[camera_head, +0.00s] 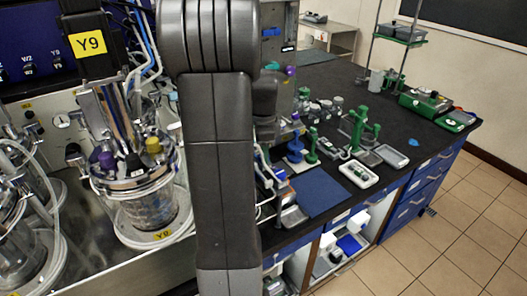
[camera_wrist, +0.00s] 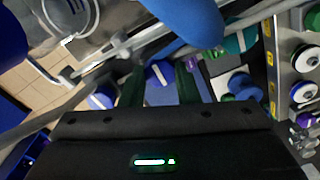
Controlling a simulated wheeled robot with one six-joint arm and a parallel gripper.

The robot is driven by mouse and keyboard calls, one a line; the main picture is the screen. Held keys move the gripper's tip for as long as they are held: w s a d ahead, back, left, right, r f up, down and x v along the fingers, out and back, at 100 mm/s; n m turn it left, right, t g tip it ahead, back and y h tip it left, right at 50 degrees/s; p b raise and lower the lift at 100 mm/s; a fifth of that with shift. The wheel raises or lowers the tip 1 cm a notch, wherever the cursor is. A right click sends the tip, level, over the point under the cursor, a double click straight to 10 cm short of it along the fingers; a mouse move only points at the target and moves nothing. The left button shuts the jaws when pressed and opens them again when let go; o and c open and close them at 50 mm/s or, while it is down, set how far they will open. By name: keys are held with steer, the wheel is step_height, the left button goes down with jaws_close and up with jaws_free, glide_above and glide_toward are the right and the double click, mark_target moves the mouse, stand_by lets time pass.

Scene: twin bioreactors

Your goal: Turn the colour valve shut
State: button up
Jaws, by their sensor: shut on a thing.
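In the wrist view, my gripper (camera_wrist: 160,72) has two dark green fingers on either side of a blue valve knob (camera_wrist: 160,75) with a pale, whitish part. The gripper is shut on this knob; the exact contact is dark and small. I cannot tell the valve's turn position. A large blurred blue shape (camera_wrist: 185,22) crosses in front at the top. In the head view, my arm covers the middle, and the gripper and the held knob cannot be made out.
In the wrist view, a panel with several coloured knobs (camera_wrist: 303,92) is at right, and another blue knob (camera_wrist: 102,97) is at left. In the head view, a glass bioreactor vessel (camera_head: 150,205) stands left. A black bench (camera_head: 330,85) with green stands extends right, beside open tiled floor (camera_head: 455,235).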

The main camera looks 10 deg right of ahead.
steer(key=o, duration=1)
steer(key=shift+c, duration=0.2)
step_height(320, 180, up, 14)
steer(key=b, duration=0.1)
steer(key=shift+f, duration=0.1)
step_height(320, 180, down, 14)
steer(key=shift+r+p, duration=0.1)
steer(key=shift+p, duration=0.4)
